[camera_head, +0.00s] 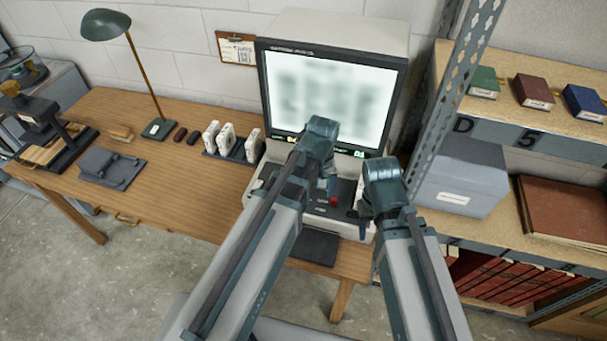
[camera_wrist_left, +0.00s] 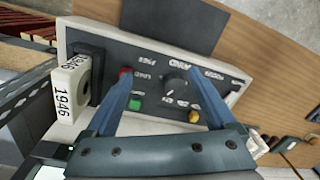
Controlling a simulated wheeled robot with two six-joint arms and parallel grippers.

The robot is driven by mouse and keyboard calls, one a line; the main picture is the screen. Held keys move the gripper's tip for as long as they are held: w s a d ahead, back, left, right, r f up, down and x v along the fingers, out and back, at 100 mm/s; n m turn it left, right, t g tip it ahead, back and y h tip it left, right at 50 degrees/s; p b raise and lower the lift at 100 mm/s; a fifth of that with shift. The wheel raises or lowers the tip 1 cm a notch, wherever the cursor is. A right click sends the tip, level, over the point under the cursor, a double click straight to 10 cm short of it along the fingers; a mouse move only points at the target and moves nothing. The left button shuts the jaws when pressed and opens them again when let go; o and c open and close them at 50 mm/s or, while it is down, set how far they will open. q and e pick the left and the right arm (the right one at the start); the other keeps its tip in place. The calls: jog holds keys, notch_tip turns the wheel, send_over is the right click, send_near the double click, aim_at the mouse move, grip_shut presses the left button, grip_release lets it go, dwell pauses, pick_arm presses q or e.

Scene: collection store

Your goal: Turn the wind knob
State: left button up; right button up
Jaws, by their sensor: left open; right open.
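The wind knob (camera_wrist_left: 174,79) is a round black knob with a light pointer mark on the reader's dark control panel (camera_wrist_left: 155,100), seen in the left wrist view. My left gripper (camera_wrist_left: 160,68) is open, with one blue finger on each side of the knob; I cannot tell whether either touches it. In the head view, my left gripper (camera_head: 327,184) is over the panel of the microfilm reader (camera_head: 398,75), and my arm hides the knob. My right gripper (camera_head: 364,209) is at the panel's right side, its fingers mostly hidden below its wrist.
A red button (camera_wrist_left: 125,72), green button (camera_wrist_left: 135,104) and yellow button (camera_wrist_left: 194,115) surround the knob. A white cartridge marked 1946 (camera_wrist_left: 70,90) stands beside the panel. A metal shelf (camera_head: 540,135) with boxes and books stands close on the right. The desk (camera_head: 185,185) has bare space left of the reader.

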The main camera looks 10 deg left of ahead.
pick_arm(q)
jog(key=w+a+r+n+p, duration=0.3)
jog(key=w+a+r+n, duration=0.2)
jog(key=shift+w+n+h, duration=0.3)
pick_arm(e)
notch_tip(320, 180, up, 5)
jog(key=shift+s, duration=0.1)
pick_arm(q)
jog(key=shift+a+f, duration=0.1)
pick_arm(e)
jog(key=shift+f, duration=0.1)
pick_arm(q)
notch_tip(320, 180, down, 14)
jog(key=b, duration=1.3)
jog(key=shift+b, duration=0.35)
jog(key=shift+r, duration=0.2)
pick_arm(e)
notch_tip(320, 180, down, 14)
jog(key=shift+r, duration=0.25)
pick_arm(q)
jog(key=c, duration=1.4)
jog(key=shift+o, duration=0.2)
